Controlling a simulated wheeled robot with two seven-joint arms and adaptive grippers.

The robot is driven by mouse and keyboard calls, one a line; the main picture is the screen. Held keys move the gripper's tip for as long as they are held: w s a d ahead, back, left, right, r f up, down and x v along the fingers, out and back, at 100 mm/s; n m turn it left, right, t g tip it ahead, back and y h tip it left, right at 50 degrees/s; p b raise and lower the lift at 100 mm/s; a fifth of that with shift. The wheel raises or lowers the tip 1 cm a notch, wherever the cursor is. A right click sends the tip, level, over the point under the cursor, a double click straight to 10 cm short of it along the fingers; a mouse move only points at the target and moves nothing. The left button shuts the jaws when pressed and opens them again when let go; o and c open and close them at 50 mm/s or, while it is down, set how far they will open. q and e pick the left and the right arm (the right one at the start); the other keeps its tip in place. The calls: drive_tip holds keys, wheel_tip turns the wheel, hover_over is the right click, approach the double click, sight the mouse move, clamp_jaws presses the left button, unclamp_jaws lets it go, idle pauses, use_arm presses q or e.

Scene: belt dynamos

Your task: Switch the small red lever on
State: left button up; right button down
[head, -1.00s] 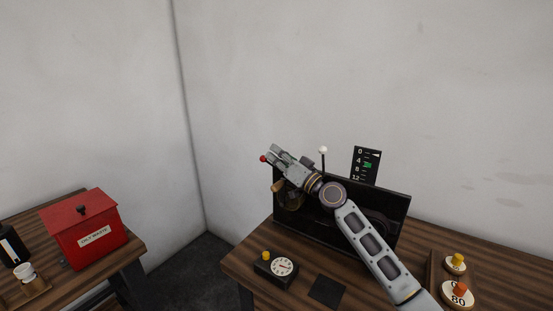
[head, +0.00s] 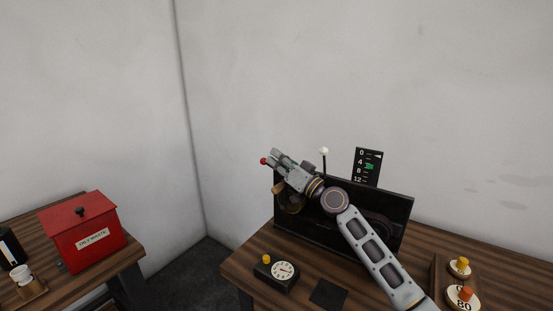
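The small red lever shows only as a red ball knob (head: 263,161) at the left end of the black machine (head: 392,207) in the head view. Its stem is hidden behind my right gripper. My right gripper (head: 271,157) is just right of the red knob, its fingers pointing left. I cannot tell whether it touches the lever, or how far apart its fingers are. My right arm crosses in front of the machine and hides much of its face. My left gripper is not in view.
A white-knobbed lever (head: 324,151) and a scale plate (head: 367,167) rise behind the machine. A dial box (head: 284,271) and a dark pad (head: 328,294) lie in front. Round weights (head: 460,267) stand right. A red waste box (head: 83,233) is on the left table.

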drive_tip(key=v, duration=1.1)
drive_tip(key=shift+s+d, duration=0.2)
drive_tip(key=shift+d, duration=0.05)
drive_tip(key=shift+s+f, duration=0.1)
idle(0.6)
